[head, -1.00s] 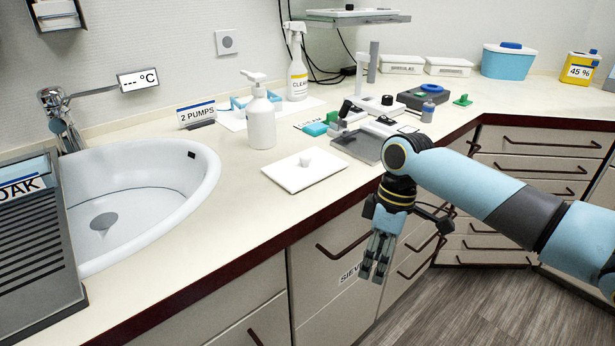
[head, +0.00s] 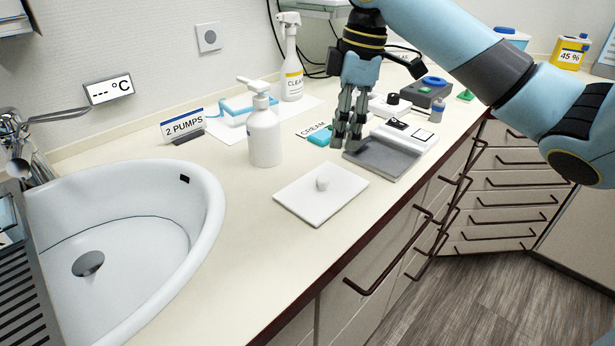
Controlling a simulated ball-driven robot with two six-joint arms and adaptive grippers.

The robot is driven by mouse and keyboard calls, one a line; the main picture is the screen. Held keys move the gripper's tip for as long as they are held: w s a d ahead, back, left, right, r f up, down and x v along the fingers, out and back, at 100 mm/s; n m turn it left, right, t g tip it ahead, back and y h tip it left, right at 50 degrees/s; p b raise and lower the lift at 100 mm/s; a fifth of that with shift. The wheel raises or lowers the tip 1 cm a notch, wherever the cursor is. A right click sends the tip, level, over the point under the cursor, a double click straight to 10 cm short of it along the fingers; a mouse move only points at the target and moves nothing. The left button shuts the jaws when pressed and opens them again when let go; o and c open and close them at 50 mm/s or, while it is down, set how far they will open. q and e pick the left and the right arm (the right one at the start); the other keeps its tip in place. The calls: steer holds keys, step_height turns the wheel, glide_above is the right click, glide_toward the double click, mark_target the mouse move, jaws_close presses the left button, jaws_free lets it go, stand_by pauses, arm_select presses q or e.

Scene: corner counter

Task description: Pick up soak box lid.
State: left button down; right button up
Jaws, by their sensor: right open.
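The soak box lid is a flat white rectangular plate (head: 318,205) with a small round knob in its middle. It lies flat on the counter near the front edge, in the middle of the head view. My right gripper (head: 347,143) points down with its fingers open and empty. It appears above and behind the lid, near the grey tray of a white device. It does not touch the lid. My left gripper is not in view.
A white pump bottle (head: 264,130) stands behind and left of the lid. The sink (head: 205,215) is at left. A turquoise block (head: 319,139) and a device with a grey tray (head: 378,158) are behind and right. The counter around the lid is clear.

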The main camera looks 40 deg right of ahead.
glide_above(324, 179)
steer(key=s+d, duration=0.1)
steer(key=d, duration=0.1)
steer(key=f, duration=0.4)
steer(key=shift+s+a+f, duration=0.2)
steer(key=shift+f, duration=0.2)
steer(key=shift+w+f, duration=0.15)
steer(key=shift+f, duration=0.1)
steer(key=f, duration=0.1)
steer(key=w+a+f, duration=0.1)
steer(key=f, duration=0.2)
steer(key=shift+w+a+f, duration=0.15)
steer(key=shift+a+f, duration=0.15)
steer(key=shift+f, duration=0.1)
steer(key=c, duration=0.3)
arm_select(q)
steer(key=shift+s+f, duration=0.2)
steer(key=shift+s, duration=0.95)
arm_select(e)
jaws_close()
